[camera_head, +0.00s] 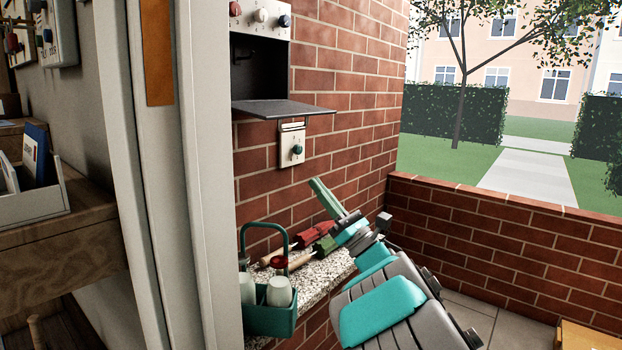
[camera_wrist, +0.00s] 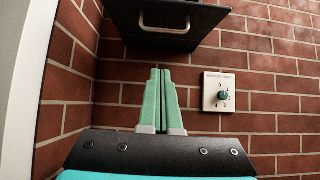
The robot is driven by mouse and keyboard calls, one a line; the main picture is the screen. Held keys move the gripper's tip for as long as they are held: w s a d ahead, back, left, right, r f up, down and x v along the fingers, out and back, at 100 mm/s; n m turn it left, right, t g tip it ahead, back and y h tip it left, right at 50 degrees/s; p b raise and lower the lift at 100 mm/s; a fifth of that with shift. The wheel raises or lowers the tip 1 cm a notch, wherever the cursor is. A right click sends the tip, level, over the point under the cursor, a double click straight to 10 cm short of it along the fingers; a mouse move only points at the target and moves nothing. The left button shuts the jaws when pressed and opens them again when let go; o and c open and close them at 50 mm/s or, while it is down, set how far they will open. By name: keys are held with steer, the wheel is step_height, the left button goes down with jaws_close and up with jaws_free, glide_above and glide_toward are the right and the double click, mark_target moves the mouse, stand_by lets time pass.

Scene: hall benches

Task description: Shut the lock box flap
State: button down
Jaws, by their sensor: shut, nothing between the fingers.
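The lock box (camera_head: 258,72) is a dark open-fronted box on the brick wall. Its dark flap (camera_head: 284,108) hangs open, sticking out roughly level from the bottom of the opening. In the wrist view the flap (camera_wrist: 205,22) shows at the top as a dark panel with a metal handle (camera_wrist: 165,29). My gripper (camera_head: 318,188) has green fingers, is shut and empty, and is below and in front of the flap. In the wrist view the closed fingertips (camera_wrist: 160,72) point up toward the flap. I see no clear contact.
A small dial plate (camera_head: 292,147) is on the wall just below the flap. A knob panel (camera_head: 260,16) is above the box. A pale post (camera_head: 205,200) stands at left.

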steer(key=w+a+r, duration=0.4)
steer(key=r, duration=0.5)
steer(key=shift+a+p, duration=0.35)
steer(key=shift+a, duration=0.05)
steer(key=shift+d, duration=0.1)
